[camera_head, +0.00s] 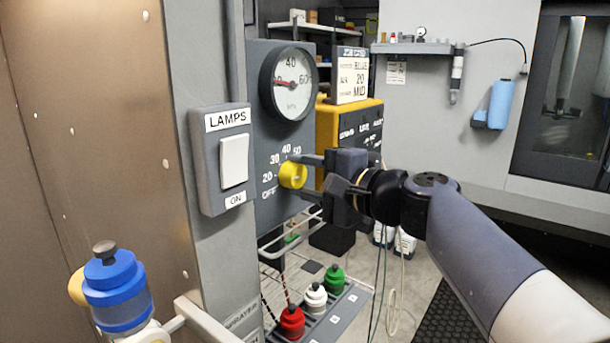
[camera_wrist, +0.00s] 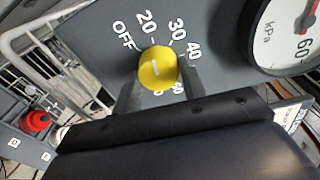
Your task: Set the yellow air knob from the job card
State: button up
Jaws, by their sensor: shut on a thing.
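The yellow air knob (camera_head: 292,175) sits on a grey panel (camera_head: 262,150), with OFF, 20, 30, 40 and 50 printed around it. My gripper (camera_head: 303,176) is shut on the knob, with one finger on each side. The wrist view also shows the knob (camera_wrist: 158,68) between the fingers. A short white mark shows on its face; which number it points to is unclear. The job card (camera_head: 351,76) reads BLUE, AIR 20 and MID. The kPa gauge (camera_head: 288,83) above has a red needle pointing left, near the number before 40.
A LAMPS switch (camera_head: 234,160) marked ON is left of the panel. Red (camera_head: 292,322), white (camera_head: 315,298) and green (camera_head: 335,278) capped bottles stand on a rack below. A blue-topped container (camera_head: 112,285) is at front left. A yellow-and-black box (camera_head: 349,130) stands behind.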

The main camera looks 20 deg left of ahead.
jog(key=shift+f, duration=0.1)
jog(key=o, duration=1)
jog(key=shift+c, duration=0.2)
jog(key=b+v, duration=0.3)
jog(key=v, duration=0.7)
jog(key=shift+s+d, duration=0.25)
jog(key=shift+d, duration=0.1)
jog(key=p+x, duration=0.1)
jog(key=x, duration=0.4)
jog(key=p+x, duration=0.2)
jog(key=x, duration=0.3)
jog(key=shift+w+a+r, duration=0.1)
jog(key=shift+a+r, duration=0.05)
jog(key=shift+r, duration=0.05)
jog(key=shift+w+a+f, duration=0.15)
jog(key=shift+a, duration=0.1)
